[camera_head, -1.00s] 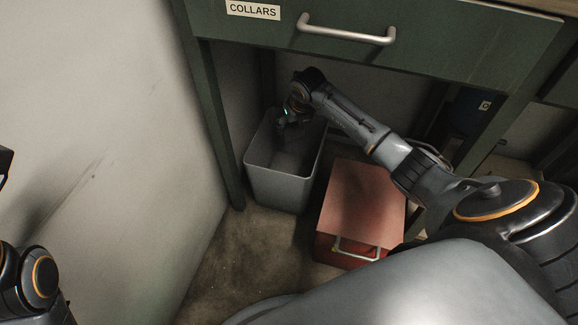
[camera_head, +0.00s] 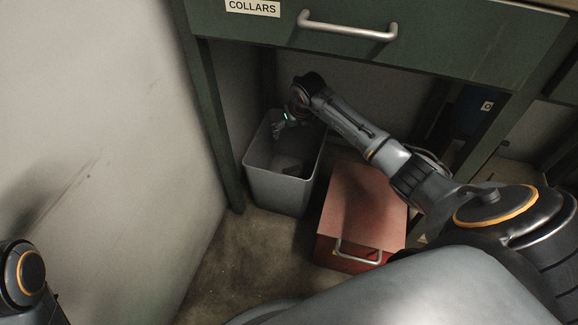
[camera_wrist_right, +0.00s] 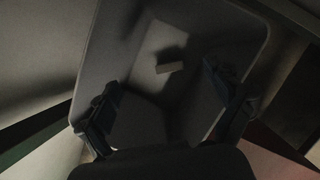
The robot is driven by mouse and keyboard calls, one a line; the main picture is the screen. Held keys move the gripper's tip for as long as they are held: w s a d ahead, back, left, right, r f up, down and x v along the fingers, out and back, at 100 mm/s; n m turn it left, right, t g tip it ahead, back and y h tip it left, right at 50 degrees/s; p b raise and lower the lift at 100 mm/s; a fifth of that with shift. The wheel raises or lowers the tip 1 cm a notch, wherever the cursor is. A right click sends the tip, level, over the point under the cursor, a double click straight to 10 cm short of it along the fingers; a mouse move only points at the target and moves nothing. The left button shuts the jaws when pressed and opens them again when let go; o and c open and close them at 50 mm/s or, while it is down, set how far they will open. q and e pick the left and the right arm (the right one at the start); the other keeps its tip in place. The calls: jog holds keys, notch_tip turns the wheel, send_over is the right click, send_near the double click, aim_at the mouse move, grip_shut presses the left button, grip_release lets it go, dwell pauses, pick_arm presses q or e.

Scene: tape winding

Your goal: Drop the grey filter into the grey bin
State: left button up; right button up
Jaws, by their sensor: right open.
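The grey bin (camera_head: 282,188) stands on the floor under the drawer unit, open at the top. My right gripper (camera_head: 280,128) is over the mouth of the bin, pointing down into it. In the right wrist view my right gripper (camera_wrist_right: 168,100) is open, with nothing between its fingers. A small greyish block, seemingly the grey filter (camera_wrist_right: 170,67), shows inside the bin beyond the fingertips, apart from them. I cannot tell for sure whether it rests on the bottom. In the head view the bin's inside is dark and the filter is not clear. My left gripper is out of view.
A red box (camera_head: 364,207) with a metal handle stands right of the bin. The green drawer (camera_head: 400,45) labelled COLLARS overhangs the bin, with a green leg (camera_head: 218,130) at its left. A pale wall (camera_head: 100,130) rises at the left. Floor in front is clear.

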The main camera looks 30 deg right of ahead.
jog(key=v, duration=0.7)
jog(key=shift+r, duration=0.15)
jog(key=shift+s, duration=0.1)
